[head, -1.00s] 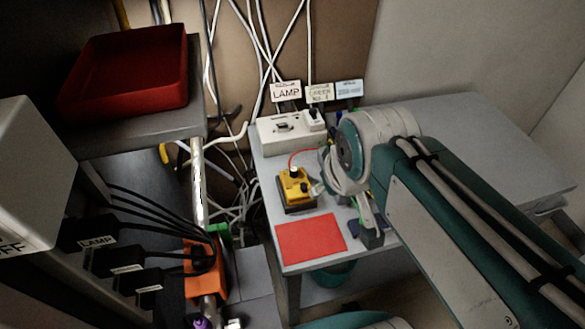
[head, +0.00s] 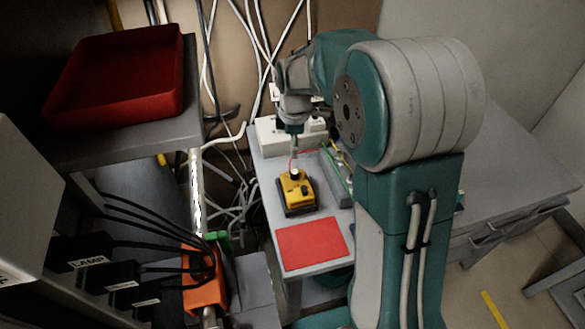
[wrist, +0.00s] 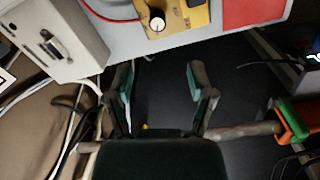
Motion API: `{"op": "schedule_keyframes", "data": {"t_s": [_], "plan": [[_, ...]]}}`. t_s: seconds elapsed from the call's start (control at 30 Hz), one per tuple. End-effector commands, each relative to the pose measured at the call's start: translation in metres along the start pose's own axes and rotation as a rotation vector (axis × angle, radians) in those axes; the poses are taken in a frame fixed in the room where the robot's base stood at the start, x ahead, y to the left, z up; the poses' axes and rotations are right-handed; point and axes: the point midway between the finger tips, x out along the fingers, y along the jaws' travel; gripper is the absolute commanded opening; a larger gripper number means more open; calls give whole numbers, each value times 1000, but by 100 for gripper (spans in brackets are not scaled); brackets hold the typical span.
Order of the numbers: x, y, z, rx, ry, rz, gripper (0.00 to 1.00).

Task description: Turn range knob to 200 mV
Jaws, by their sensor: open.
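A yellow device (head: 291,199) sits on the grey table, with a red wire at its back. A round knob with a white top and dark base (head: 295,174) stands on its far side. In the wrist view the knob (wrist: 157,23) is at the top, on the yellow body (wrist: 184,18). The range markings are too small to read. My gripper (wrist: 162,78) is open and empty, its two fingers apart below the knob in the wrist view. In the head view my gripper (head: 294,152) is just above the knob; contact cannot be told.
A red sheet (head: 313,243) lies in front of the device. A white socket box (head: 268,136) stands behind it, with cables near the wall. A red tray (head: 115,80) is on a shelf at left. An orange box (head: 200,287) with black plugs is at lower left.

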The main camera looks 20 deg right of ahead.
Motion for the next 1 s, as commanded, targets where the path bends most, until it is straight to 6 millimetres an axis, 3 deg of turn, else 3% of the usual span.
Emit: {"op": "schedule_keyframes", "data": {"t_s": [0.27, 0.73, 1.0], "plan": [[20, 5, -1, -39, -4, -14, 70], [101, 4, -1, -37, -4, -14, 70], [116, 3, -1, -37, -3, -12, 70]]}}
